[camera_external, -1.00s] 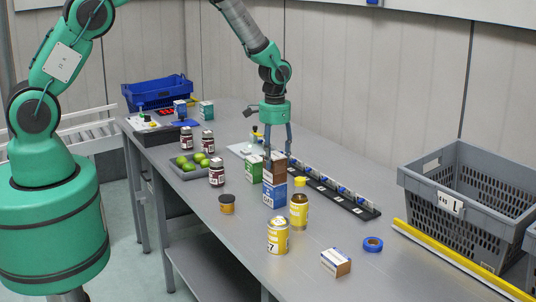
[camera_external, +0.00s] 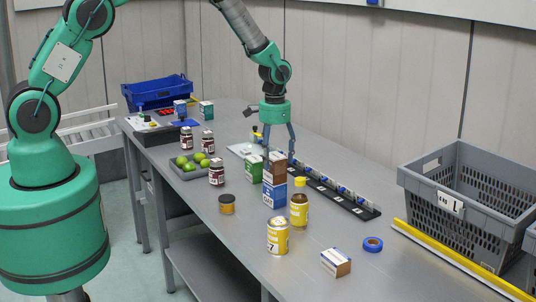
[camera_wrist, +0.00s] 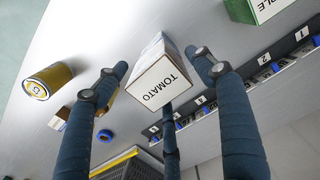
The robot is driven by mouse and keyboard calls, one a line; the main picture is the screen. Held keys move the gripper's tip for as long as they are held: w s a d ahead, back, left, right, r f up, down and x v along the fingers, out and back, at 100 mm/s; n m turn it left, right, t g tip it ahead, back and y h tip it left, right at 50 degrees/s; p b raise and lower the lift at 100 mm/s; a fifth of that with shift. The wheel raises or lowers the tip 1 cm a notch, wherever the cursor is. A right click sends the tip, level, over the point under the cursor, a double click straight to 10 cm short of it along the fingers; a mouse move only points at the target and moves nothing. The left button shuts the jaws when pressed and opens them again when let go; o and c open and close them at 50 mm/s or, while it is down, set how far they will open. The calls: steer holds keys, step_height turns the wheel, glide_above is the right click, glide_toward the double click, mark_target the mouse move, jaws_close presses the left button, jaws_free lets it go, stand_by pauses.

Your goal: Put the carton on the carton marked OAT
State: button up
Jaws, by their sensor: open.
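My gripper (camera_external: 279,153) is open, its fingers spread at the top of a carton with a brown side (camera_external: 279,171). In the wrist view the fingers stand on either side of a carton top marked TOMATO (camera_wrist: 160,82). Directly under the brown part, in the outside view, is a blue-and-white carton face (camera_external: 274,192); I cannot tell clearly where one carton ends and another begins. The stack looks upright. A green carton (camera_external: 254,170) stands just left of it; its marking ends in "PLE" in the wrist view (camera_wrist: 262,8). No OAT marking is readable.
A black numbered rail (camera_external: 340,200) runs behind. A grey crate (camera_external: 412,182) stands right.

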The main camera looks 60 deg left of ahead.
step_height(320, 180, up, 12)
steer(key=shift+b, duration=0.45)
stand_by(0.7)
steer(key=s+r+t, duration=0.1)
steer(key=s+r, duration=0.7)
steer(key=r, duration=0.3)
steer(key=s+r+t, duration=0.2)
steer(key=s+r, duration=0.7)
steer(key=r, duration=0.2)
steer(key=s+r+t, duration=0.1)
steer(key=s+r, duration=0.2)
steer(key=s, duration=0.9)
steer(key=s+r+t, duration=0.1)
steer(key=s+r, duration=0.2)
steer(key=s, duration=0.9)
steer(key=shift+s+a+r+t, duration=0.15)
steer(key=shift+a+r+t, duration=0.15)
steer(key=shift+a, duration=0.05)
